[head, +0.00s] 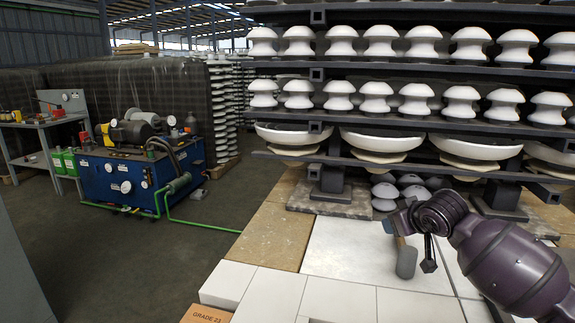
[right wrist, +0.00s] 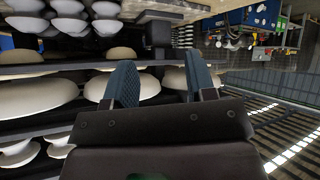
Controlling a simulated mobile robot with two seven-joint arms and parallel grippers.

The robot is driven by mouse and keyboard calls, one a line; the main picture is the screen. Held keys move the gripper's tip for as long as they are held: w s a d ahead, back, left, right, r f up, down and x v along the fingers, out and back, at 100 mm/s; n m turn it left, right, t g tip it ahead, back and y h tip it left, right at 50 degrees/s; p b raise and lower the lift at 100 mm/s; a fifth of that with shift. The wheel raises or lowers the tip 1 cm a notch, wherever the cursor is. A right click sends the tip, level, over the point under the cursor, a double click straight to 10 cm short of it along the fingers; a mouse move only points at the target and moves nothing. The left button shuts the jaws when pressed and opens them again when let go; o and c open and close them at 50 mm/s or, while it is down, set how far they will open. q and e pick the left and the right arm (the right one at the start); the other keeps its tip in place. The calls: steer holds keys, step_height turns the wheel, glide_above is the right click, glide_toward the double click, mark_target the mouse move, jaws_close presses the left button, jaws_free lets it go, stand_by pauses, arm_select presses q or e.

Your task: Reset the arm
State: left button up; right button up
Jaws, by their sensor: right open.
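My right arm (head: 505,262) comes in from the right in the head view, bent over the white tiles in front of the rack. My right gripper (head: 417,258) hangs above the tiles, with its fingers apart and nothing between them. In the right wrist view the two textured fingers of the right gripper (right wrist: 160,75) stand wide apart, and that picture appears upside down. My left arm and left gripper are not in the head view.
A dark rack (head: 330,190) of white insulators (head: 380,40) stands close behind the right gripper. White tiles (head: 350,250) and a cardboard box (head: 205,315) lie in front. A blue hydraulic unit (head: 120,180) with green hoses stands at left. Open floor (head: 140,265) lies between.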

steer(key=s+a+f+n+t+y+p, duration=0.1)
steer(key=s+a+f+n+t, duration=0.2)
steer(key=s, duration=0.4)
steer(key=s+a+f+t+y+p, duration=0.1)
steer(key=s+a+f+y, duration=0.1)
steer(key=s+f, duration=0.35)
arm_select(q)
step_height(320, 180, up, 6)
steer(key=p, duration=0.4)
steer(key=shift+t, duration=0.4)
arm_select(e)
steer(key=s+d+f+m+g+h, duration=0.1)
steer(key=s+f, duration=0.4)
steer(key=s, duration=0.6)
steer(key=s+d+f+m+g+h, duration=0.1)
steer(key=s+f, duration=0.4)
steer(key=s, duration=0.7)
steer(key=s+d+f+m+g+h, duration=0.1)
steer(key=s+f, duration=0.4)
steer(key=s, duration=0.7)
steer(key=d+m+h, duration=0.1)
steer(key=d+m, duration=0.1)
steer(key=shift+s+d+f+m+h, duration=0.2)
steer(key=shift+m+h, duration=0.2)
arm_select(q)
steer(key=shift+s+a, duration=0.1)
